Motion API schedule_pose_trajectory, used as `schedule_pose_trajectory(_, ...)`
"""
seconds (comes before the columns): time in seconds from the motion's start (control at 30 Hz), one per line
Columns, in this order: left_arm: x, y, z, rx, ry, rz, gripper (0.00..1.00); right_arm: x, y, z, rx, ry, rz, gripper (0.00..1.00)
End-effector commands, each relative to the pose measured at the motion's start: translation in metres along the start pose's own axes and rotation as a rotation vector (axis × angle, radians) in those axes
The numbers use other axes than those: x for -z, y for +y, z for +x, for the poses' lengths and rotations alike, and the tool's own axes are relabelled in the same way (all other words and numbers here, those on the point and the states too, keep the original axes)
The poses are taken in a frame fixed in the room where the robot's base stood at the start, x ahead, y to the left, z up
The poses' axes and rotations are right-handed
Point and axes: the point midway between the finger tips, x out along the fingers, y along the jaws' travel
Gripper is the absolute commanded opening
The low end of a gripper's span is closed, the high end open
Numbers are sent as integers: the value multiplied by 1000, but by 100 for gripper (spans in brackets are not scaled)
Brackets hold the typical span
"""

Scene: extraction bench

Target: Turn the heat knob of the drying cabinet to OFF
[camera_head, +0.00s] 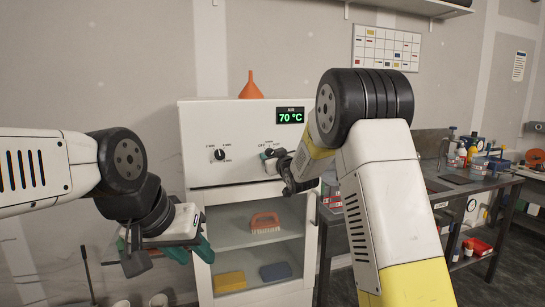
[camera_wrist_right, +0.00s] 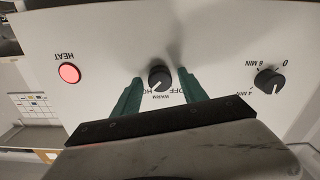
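The white drying cabinet (camera_head: 200,125) stands against the wall, its display (camera_head: 290,115) reading 70 °C. Its black heat knob (camera_wrist_right: 160,78) shows in the right wrist view, with OFF, WARM and HOT labels beside it, upside down there. Its white mark points to the picture's lower left, seemingly towards HOT. My right gripper (camera_wrist_right: 160,94) is open, with one green finger on each side of the knob and gaps visible. In the head view the right gripper (camera_head: 277,161) largely covers the knob. My left gripper (camera_head: 190,252) hangs in front of the cabinet's lower left; its opening is unclear.
A timer knob (camera_head: 218,154) sits left on the panel. The red HEAT lamp (camera_wrist_right: 69,73) is lit. An orange funnel (camera_head: 251,88) stands on top. Shelves below hold a brush (camera_head: 265,224) and yellow and blue blocks. A cluttered bench (camera_head: 455,187) stands to the right.

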Motion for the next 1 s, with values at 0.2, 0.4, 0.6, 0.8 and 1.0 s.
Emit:
schedule_pose_trajectory(0.2, 0, 0, 0, 0, 0, 0, 36, 0, 0, 0, 0, 0, 0, 5)
schedule_pose_trajectory(0.4, 0, 0, 0, 0, 0, 0, 36, 0, 0, 0, 0, 0, -4, 0)
schedule_pose_trajectory(0.6, 0, 0, 0, 0, 0, 0, 36, 0, 0, 0, 0, -1, -50, 0)
schedule_pose_trajectory(0.8, 0, 0, 0, 0, 0, 0, 36, 0, 0, 0, 1, 0, -168, 0)
schedule_pose_trajectory(1.0, 0, 0, 0, 0, 0, 0, 36, 0, 0, 0, 1, 0, -345, 0)
